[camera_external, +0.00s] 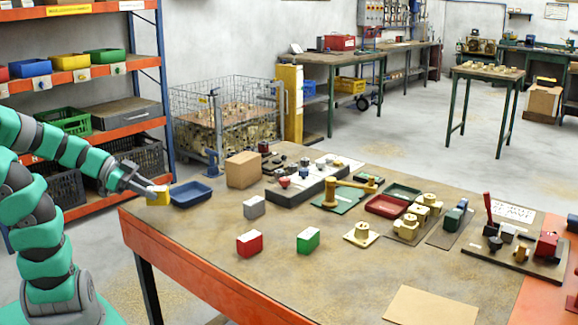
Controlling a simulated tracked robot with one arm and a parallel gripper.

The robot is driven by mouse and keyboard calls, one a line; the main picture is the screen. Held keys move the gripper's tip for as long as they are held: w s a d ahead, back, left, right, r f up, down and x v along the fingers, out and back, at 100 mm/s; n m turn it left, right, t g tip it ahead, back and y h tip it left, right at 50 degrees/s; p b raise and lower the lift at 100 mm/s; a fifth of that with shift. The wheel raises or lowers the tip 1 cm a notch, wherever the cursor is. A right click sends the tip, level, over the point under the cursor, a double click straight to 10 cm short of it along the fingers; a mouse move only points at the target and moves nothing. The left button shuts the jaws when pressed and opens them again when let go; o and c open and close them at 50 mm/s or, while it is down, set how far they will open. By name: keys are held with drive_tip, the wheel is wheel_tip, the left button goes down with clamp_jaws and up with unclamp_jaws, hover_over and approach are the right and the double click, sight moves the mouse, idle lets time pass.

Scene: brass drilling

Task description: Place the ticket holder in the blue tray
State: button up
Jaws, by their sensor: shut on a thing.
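My gripper (148,189) is shut on a small yellow block with a pale top (158,198), which seems to be the ticket holder. The block is at the table's far left corner, just left of the blue tray (190,198). It looks apart from or right beside the tray's left rim. I cannot tell its height above the table. The blue tray is shallow, sits flat and looks empty. The gripper's fingertips are small and partly hidden by the block.
On the table, a grey block (254,207), a red block (249,244) and a green block (308,240) stand right of and nearer than the tray. A cardboard box (243,170) stands right of the tray. The front left tabletop is clear.

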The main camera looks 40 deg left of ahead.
drive_tip(key=shift+s+a+f+t+y, duration=0.2)
drive_tip(key=shift+s+a+t+y, duration=0.1)
drive_tip(key=shift+s+a, duration=0.35)
hover_over(182, 198)
drive_tip(key=shift+s+d+f+n+b, duration=0.1)
drive_tip(key=shift+d+f+n+b, duration=0.05)
drive_tip(key=shift+f+b, duration=0.15)
drive_tip(key=shift+s+d+f+n+b, duration=0.1)
drive_tip(key=shift+f+n+b, duration=0.05)
drive_tip(key=shift+f, duration=0.25)
drive_tip(key=shift+w+a+f, duration=0.1)
drive_tip(key=shift+w+f, duration=0.15)
drive_tip(key=shift+f+b, duration=0.45)
drive_tip(key=shift+f, duration=1.1)
drive_tip(key=shift+f, duration=0.15)
drive_tip(key=o, duration=1)
